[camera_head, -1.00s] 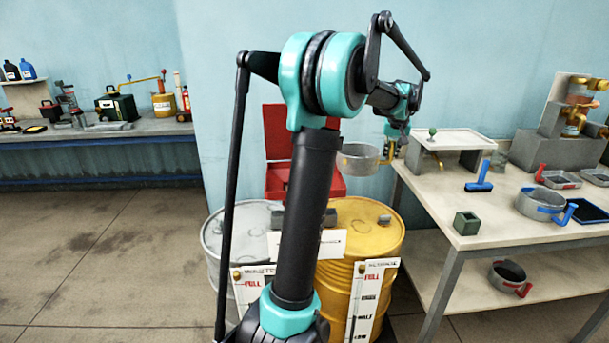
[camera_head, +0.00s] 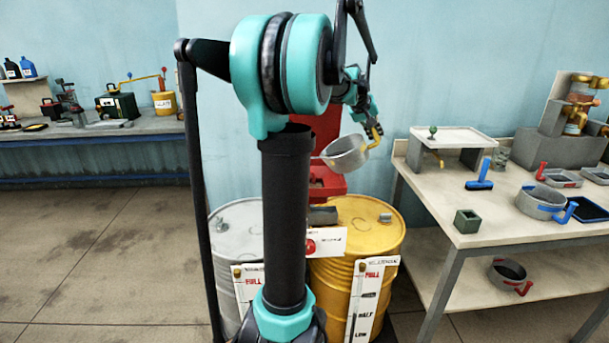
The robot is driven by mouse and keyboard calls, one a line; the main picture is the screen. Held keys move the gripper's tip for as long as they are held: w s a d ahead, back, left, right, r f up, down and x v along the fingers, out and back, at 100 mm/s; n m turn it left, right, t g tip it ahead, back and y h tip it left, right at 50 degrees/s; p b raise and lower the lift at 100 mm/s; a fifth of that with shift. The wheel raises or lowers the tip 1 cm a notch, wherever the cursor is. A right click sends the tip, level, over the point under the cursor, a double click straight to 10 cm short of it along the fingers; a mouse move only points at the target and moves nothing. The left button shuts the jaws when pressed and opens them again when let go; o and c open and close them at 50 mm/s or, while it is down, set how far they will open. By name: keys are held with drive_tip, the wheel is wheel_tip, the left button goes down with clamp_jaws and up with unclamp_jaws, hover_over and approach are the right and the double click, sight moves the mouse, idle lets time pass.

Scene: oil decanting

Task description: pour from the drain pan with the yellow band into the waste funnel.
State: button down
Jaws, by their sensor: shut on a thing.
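The drain pan (camera_head: 346,154) is a round grey pan with yellow on its handle (camera_head: 375,138). My gripper (camera_head: 371,122) is shut on this handle and holds the pan in the air, above and behind the yellow drum (camera_head: 375,235). The pan is tilted, its left side lower. I see no liquid leaving it. A grey drum (camera_head: 228,235) stands left of the yellow one. I cannot make out the waste funnel; my arm hides the space between the drums. A grey block-like piece (camera_head: 322,215) shows there, above a white sign (camera_head: 327,241).
A red stand (camera_head: 328,183) is behind the drums. The right table (camera_head: 510,225) carries a blue-handled pan (camera_head: 541,201), a white-topped stand (camera_head: 455,140) and a green box (camera_head: 467,222). A red-handled pan (camera_head: 507,272) is on its lower shelf. The floor at left is clear.

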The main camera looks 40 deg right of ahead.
sight(359, 136)
drive_tip(key=shift+w+a+g+h+p, duration=0.2)
drive_tip(key=shift+w+a+h+p, duration=0.15)
drive_tip(key=shift+w+a, duration=0.3)
drive_tip(key=shift+w+a+g+h+p, duration=0.2)
drive_tip(key=shift+w+a+h, duration=0.25)
drive_tip(key=shift+a, duration=0.3)
drive_tip(key=shift+a+r, duration=0.1)
drive_tip(key=shift+w+a+r+n+g+h+p, duration=0.2)
drive_tip(key=shift+w+a+h+p, duration=0.15)
drive_tip(key=shift+p, duration=0.5)
drive_tip(key=shift+w+a+r+n+g+h+p, duration=0.2)
drive_tip(key=shift+a+h+p, duration=0.2)
drive_tip(key=shift+p, duration=0.45)
